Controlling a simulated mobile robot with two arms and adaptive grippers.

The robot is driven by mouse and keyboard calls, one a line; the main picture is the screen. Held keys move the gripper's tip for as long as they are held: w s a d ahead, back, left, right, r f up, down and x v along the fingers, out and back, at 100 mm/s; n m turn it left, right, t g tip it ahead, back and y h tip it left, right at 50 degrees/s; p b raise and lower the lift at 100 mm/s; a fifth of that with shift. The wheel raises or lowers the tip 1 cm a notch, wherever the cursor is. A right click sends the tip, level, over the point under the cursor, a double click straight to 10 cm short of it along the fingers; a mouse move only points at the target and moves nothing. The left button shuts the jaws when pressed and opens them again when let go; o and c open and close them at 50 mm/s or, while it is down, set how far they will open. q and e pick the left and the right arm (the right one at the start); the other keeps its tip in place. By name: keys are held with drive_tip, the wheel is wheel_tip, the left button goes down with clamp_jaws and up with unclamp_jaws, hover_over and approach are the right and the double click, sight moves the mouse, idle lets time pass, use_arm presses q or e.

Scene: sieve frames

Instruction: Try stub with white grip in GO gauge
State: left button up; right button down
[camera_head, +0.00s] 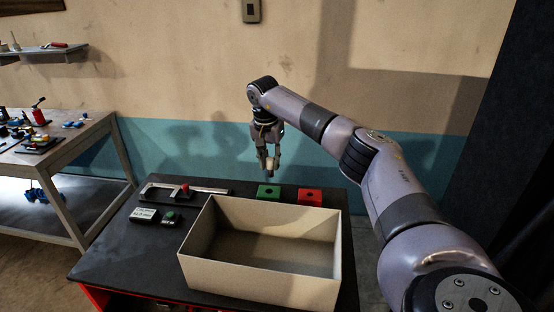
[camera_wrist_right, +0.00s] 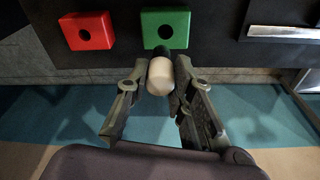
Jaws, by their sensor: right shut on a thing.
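My right gripper (camera_head: 269,166) is shut on the stub with the white grip (camera_wrist_right: 160,78) and holds it in the air above the back of the black table. In the wrist view the white grip sits between the two fingers, with a dark end beyond it. The green block with a round hole (camera_head: 268,192), likely the GO gauge, lies on the table close to the stub; it also shows in the wrist view (camera_wrist_right: 178,20). The stub appears apart from the block, just short of its hole in the wrist view. My left gripper is not in view.
A red block with a hole (camera_head: 310,197) lies right of the green one. A large open cream box (camera_head: 262,280) fills the table's front.

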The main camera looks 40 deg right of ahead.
sight(268, 168)
drive_tip(key=shift+w+a+f, duration=0.2)
drive_tip(key=shift+w+a, duration=0.05)
drive_tip(key=shift+a, duration=0.05)
drive_tip(key=shift+s+d+f+b, duration=0.15)
drive_tip(key=shift+f+b, duration=0.1)
drive_tip(key=shift+f, duration=0.2)
drive_tip(key=shift+s+d+f+b, duration=0.1)
drive_tip(key=shift+f+b, duration=0.1)
drive_tip(key=shift+f, duration=0.25)
drive_tip(key=shift+w+a+f+b, duration=0.1)
drive_tip(key=shift+f+b, duration=0.05)
drive_tip(key=shift+f, duration=0.3)
drive_tip(key=shift+w+a+f+b, duration=0.1)
drive_tip(key=shift+f+b, duration=0.05)
drive_tip(key=shift+f, duration=0.85)
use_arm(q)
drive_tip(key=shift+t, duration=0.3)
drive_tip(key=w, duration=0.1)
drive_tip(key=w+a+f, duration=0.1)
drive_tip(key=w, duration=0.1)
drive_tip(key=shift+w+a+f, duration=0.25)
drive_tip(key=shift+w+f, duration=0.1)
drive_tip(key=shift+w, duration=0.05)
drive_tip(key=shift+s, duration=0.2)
